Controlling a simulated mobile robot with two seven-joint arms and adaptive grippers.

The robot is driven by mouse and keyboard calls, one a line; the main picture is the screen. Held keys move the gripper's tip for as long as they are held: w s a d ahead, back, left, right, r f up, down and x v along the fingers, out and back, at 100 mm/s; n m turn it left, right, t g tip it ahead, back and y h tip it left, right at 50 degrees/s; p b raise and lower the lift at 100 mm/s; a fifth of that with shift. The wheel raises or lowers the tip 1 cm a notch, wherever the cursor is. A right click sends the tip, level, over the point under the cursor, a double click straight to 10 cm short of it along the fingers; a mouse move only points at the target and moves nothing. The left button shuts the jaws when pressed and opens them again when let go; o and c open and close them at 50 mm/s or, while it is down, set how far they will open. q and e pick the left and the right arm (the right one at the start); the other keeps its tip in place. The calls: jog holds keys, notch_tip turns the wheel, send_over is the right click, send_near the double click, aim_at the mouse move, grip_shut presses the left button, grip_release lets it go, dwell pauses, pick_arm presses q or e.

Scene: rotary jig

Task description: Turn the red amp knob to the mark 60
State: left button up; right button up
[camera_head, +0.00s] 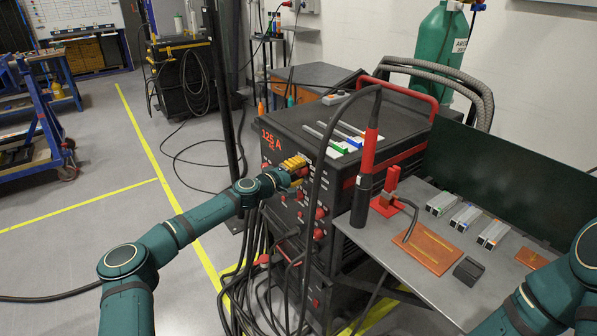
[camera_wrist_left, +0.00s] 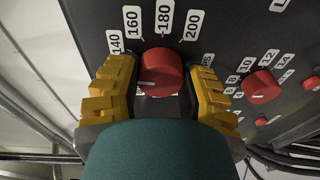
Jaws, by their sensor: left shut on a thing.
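The red amp knob (camera_wrist_left: 162,70) sits on the dark front panel of the welding machine (camera_head: 335,135). In the left wrist view, the labels 140, 160, 180 and 200 show around its upper side; the lower part of the scale is largely hidden by my gripper. A pale pointer line on the knob points to the left, below the 140 label. My left gripper (camera_head: 295,166) has its yellow fingers on both sides of the knob and is shut on it. The machine's display (camera_head: 271,138) reads 125 A. My right gripper is out of view.
More red knobs (camera_wrist_left: 261,86) sit right of the amp knob, with small-number scales. Cables (camera_head: 262,245) hang below the panel. A grey side table (camera_head: 455,275) holds a torch, a red clamp and metal pieces. A dark pole (camera_head: 228,110) stands behind my left arm.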

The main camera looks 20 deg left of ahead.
pick_arm(q)
jog(key=n, duration=0.2)
jog(key=shift+r+n+g, duration=0.2)
jog(key=shift+n+g, duration=0.1)
jog(key=shift+n, duration=0.1)
jog(key=shift+n+p, duration=0.6)
jog(key=shift+n, duration=0.6)
jog(key=n+g+p, duration=0.1)
jog(key=n+p, duration=0.1)
jog(key=n, duration=0.2)
jog(key=shift+n+h+p, duration=0.3)
jog(key=shift+n+h, duration=0.1)
jog(key=shift+r+n+p, duration=0.1)
jog(key=shift+n+p, duration=0.35)
jog(key=shift+n, duration=0.35)
jog(key=shift+n+h+p, duration=0.3)
jog(key=shift+n+p, duration=0.15)
jog(key=shift+n, duration=0.35)
jog(key=shift+f+n+g+p, duration=0.2)
jog(key=shift+n+p, duration=0.2)
jog(key=shift+n, duration=0.45)
jog(key=shift+f+n+g+p, duration=0.15)
jog(key=shift+n+p, duration=0.25)
jog(key=shift+n, duration=0.45)
jog(key=shift+h, duration=0.4)
